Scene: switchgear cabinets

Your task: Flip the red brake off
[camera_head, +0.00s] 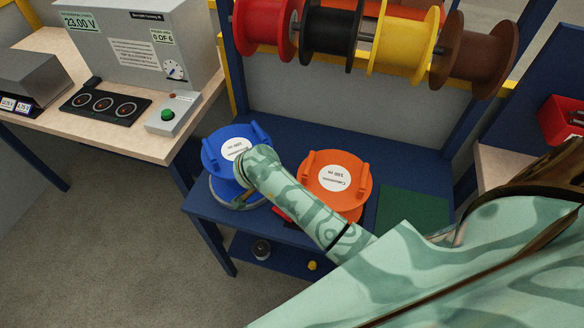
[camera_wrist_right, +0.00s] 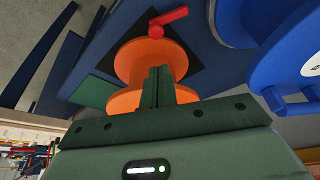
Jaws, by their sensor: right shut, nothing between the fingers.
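The red brake (camera_wrist_right: 172,17) shows in the right wrist view as a short red lever with a round red end, by a dark square plate beyond the orange spool. In the head view a red piece (camera_head: 281,213), probably the same brake, shows between the blue and orange spools, partly hidden by my right arm. My right gripper (camera_wrist_right: 158,72) is shut and empty in the right wrist view, its fingers in front of the orange spool and apart from the lever in the picture. The head view does not clearly show its fingertips. My left gripper is not in view.
A blue spool (camera_head: 226,139) and an orange spool (camera_head: 350,172) stand on the blue bench (camera_head: 392,148). Red, black, yellow and brown reels (camera_head: 478,58) hang above. A wooden table (camera_head: 52,43) with meters is at left. Floor is free at lower left.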

